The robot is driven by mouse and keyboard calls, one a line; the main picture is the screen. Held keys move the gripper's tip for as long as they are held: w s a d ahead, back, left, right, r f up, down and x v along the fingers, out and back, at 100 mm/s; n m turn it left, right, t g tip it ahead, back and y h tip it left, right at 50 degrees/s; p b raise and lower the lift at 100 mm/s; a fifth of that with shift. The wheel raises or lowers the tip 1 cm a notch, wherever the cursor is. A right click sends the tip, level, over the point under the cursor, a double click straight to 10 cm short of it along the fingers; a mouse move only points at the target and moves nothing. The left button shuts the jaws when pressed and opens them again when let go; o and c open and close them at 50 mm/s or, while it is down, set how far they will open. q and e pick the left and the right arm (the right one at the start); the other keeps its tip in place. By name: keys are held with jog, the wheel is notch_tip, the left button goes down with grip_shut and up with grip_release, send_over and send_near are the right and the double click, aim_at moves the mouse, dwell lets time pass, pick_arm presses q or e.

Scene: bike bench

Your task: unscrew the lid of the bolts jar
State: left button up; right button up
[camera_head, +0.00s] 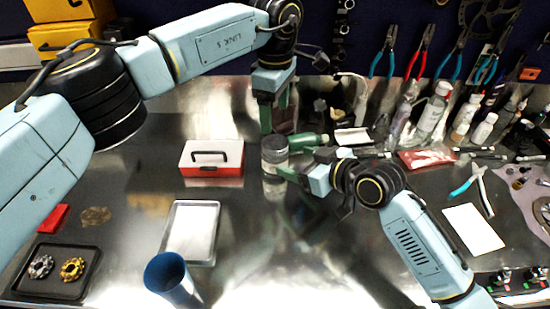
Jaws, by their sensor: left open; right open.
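The jar (275,165) stands upright on the metal bench near the middle, with a grey lid (274,142) on top. Its contents are too small to make out. My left gripper (275,122) points down from above, open, with its green fingers just over or beside the lid; I cannot tell whether they touch it. My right gripper (290,168) comes in from the right at the height of the jar's body. It is open, with a green finger close to the jar's lower right side; contact is unclear, and the other finger is hard to make out.
A red and white box (212,170) stands left of the jar, with a silver tray (168,235) and a blue cup (168,275) nearer the front. A green cylinder (308,140) lies behind the jar. Bottles (433,112) crowd the back right. A white card (474,228) lies right.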

aim_at(275, 154)
pick_arm(q)
jog(key=shift+w+f, duration=0.1)
jog(key=shift+w, duration=0.05)
pick_arm(e)
jog(key=x, duration=0.9)
jog(key=shift+d, duration=0.15)
